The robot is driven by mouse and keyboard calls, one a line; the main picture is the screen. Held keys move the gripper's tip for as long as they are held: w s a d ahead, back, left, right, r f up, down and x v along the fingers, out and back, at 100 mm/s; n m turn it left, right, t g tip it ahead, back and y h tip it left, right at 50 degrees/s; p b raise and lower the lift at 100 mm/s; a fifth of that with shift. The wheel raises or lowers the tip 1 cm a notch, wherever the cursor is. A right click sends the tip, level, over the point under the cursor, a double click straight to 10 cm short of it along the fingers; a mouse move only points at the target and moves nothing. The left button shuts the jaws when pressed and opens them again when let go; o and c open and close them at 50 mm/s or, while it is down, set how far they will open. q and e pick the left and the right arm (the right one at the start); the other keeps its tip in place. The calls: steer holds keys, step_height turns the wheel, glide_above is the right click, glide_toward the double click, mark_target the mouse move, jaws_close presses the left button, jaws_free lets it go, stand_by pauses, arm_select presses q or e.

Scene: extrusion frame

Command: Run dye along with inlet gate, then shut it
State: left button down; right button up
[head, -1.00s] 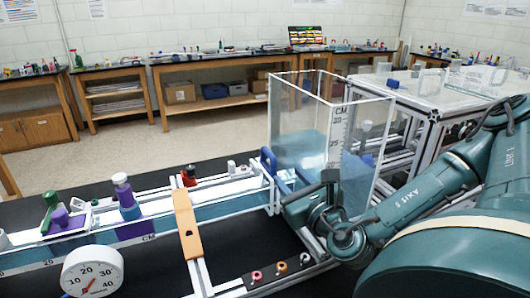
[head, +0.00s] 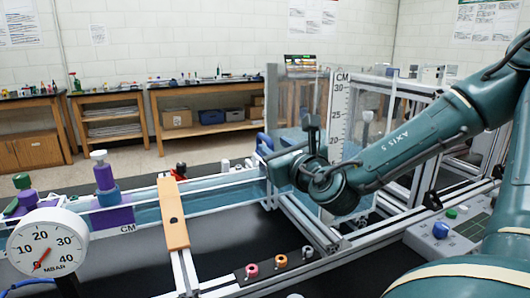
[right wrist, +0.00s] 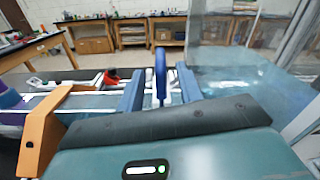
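A clear flume channel (head: 152,212) with blue water runs from the left to a clear tank (head: 300,128) marked in CM. At their junction stands a blue upright handle (head: 264,141), apparently the inlet gate's; it also shows in the right wrist view (right wrist: 160,72). My right gripper (right wrist: 160,92) is open, its two blue fingers on either side of this handle with gaps visible. In the head view my right gripper (head: 274,172) is at the channel's tank end. A purple bottle with a white cap (head: 103,176) stands over the channel, possibly the dye. My left gripper is out of view.
A round MBAR gauge (head: 47,249) stands front left. An orange crossbar (head: 173,214) spans the channel. A rail with coloured rings (head: 280,261) lies in front. A panel with a blue knob (head: 440,230) is at right. Dark bench surface is clear between.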

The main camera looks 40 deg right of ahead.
mark_target(267, 140)
steer(key=x, duration=0.6)
steer(key=shift+w, duration=0.25)
steer(key=shift+c, duration=0.4)
jaws_close()
